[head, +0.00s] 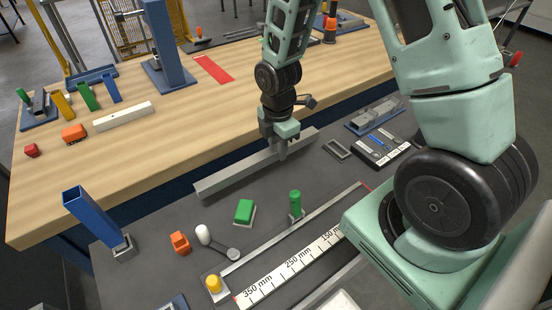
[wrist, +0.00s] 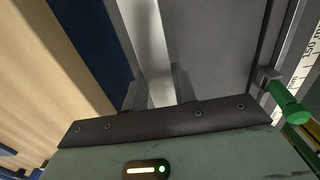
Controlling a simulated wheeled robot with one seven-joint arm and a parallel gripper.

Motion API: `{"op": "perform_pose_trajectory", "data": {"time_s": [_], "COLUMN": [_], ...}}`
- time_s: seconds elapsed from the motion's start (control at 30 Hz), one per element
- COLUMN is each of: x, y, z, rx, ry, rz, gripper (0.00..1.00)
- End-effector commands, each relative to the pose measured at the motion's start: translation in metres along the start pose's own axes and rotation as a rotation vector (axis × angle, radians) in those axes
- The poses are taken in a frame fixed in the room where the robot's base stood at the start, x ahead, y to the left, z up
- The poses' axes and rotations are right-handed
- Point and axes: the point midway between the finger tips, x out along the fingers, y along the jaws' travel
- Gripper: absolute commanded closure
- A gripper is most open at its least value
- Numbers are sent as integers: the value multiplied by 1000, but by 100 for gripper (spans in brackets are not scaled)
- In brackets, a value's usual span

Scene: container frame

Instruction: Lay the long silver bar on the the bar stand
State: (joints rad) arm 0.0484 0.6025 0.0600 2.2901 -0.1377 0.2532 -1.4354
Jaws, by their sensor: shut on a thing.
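The long silver bar (head: 240,170) runs diagonally along the far edge of the dark bench. My gripper (head: 282,150) is shut on it, right of its middle, from above. In the wrist view the bar (wrist: 152,45) passes between the two fingers (wrist: 157,88). I cannot tell whether the bar touches the bench or is slightly above it. A blue base with silver supports (head: 375,115) stands to the right at the bench's far edge; it may be the bar stand, but I cannot tell for certain.
The dark bench (head: 150,280) holds a blue post (head: 95,218), a green block (head: 244,211), an orange block (head: 180,243), a green peg (head: 295,203) and a long ruler (head: 290,268). A small grey frame (head: 337,149) lies right of the bar. The wooden table (head: 160,155) is beyond.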

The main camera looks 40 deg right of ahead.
Motion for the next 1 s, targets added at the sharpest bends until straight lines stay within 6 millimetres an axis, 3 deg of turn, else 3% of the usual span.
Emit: {"op": "perform_pose_trajectory", "data": {"time_s": [0.33,0.77,0.8,0.83,0.87,1.0], "x": [40,47,46,46,46,46], "y": [0,1,0,0,0,0], "z": [0,0,0,0,0,0], "rx": [1,2,2,2,2,2], "ry": [0,-1,-1,-1,-1,-1], "rz": [-1,2,2,2,2,1], "gripper": [100,100,65,56,51,51]}}
